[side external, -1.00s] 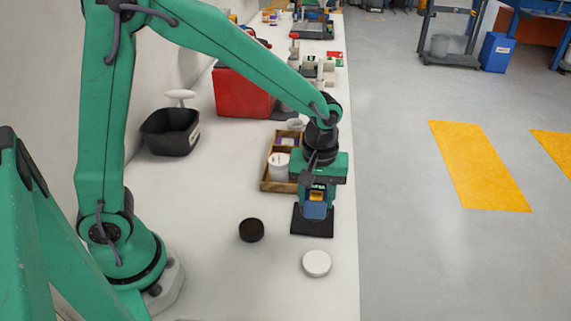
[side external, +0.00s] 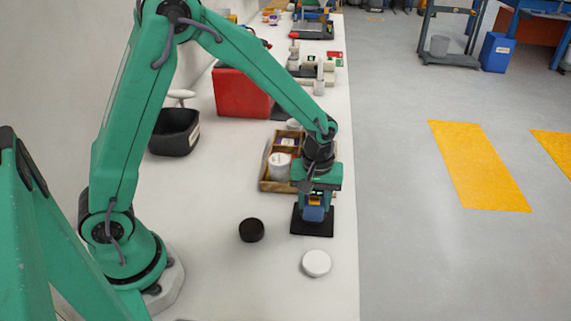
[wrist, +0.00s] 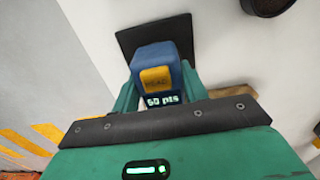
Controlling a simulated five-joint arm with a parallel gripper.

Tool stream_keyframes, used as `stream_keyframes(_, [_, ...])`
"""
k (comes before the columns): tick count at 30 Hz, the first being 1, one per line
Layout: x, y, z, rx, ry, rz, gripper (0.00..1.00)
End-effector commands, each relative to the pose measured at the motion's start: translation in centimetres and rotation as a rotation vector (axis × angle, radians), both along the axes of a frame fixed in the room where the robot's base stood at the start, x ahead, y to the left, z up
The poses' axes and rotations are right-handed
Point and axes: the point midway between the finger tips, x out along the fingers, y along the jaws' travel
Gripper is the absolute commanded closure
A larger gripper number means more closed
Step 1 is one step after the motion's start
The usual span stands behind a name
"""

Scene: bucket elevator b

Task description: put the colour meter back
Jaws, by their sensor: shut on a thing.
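The colour meter (side external: 314,212) is a small blue device with a yellow button. My gripper (side external: 315,203) points down and is shut on the meter, with a finger on each side in the wrist view (wrist: 160,88). The meter is over a square black pad (side external: 312,228) near the bench's right edge. The pad also shows behind it in the wrist view (wrist: 126,42). I cannot tell whether the meter's underside touches the pad.
A wooden compartment tray (side external: 272,186) with a white tub (side external: 279,167) stands just behind my gripper. A dark round lid (side external: 251,230) and a white disc (side external: 316,263) lie in front. A black bin (side external: 175,133) and red box (side external: 240,95) stand further back.

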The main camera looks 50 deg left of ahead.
Motion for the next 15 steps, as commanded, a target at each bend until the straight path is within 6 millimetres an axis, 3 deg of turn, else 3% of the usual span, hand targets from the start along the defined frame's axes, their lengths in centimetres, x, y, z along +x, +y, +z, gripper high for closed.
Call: stream_keyframes(15, [0.03,-0.01,-0.88,0.0,-0.001,0.0,0.97])
